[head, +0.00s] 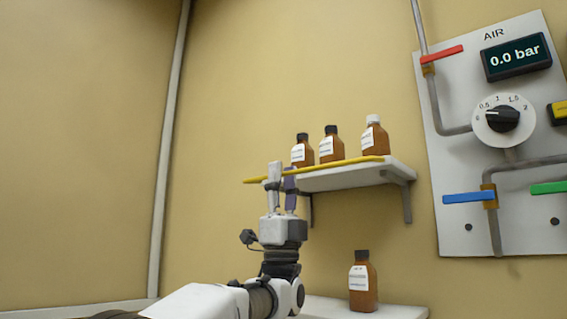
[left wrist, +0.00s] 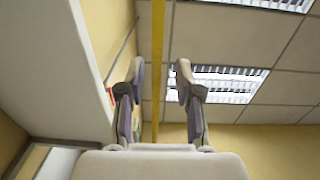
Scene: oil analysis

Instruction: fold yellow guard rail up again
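The yellow guard rail (head: 335,166) is a thin bar along the front edge of the wall shelf (head: 398,172), low at about board level. Its left end sticks out past the shelf. My left gripper (head: 282,170) points upward at the rail's left part, its fingertips overlapping the rail in the head view. In the left wrist view the rail (left wrist: 158,60) runs through the gap between the two spread fingers of the left gripper (left wrist: 158,75), with space on both sides. The gripper is open and empty. My right gripper is in neither view.
Brown bottles, one black-capped (head: 302,150), another black-capped (head: 331,145) and one white-capped (head: 375,138), stand on the shelf. Another bottle (head: 363,283) stands on a lower white surface (head: 400,312). An air panel (head: 450,180) with valves is at right. The left wall is clear.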

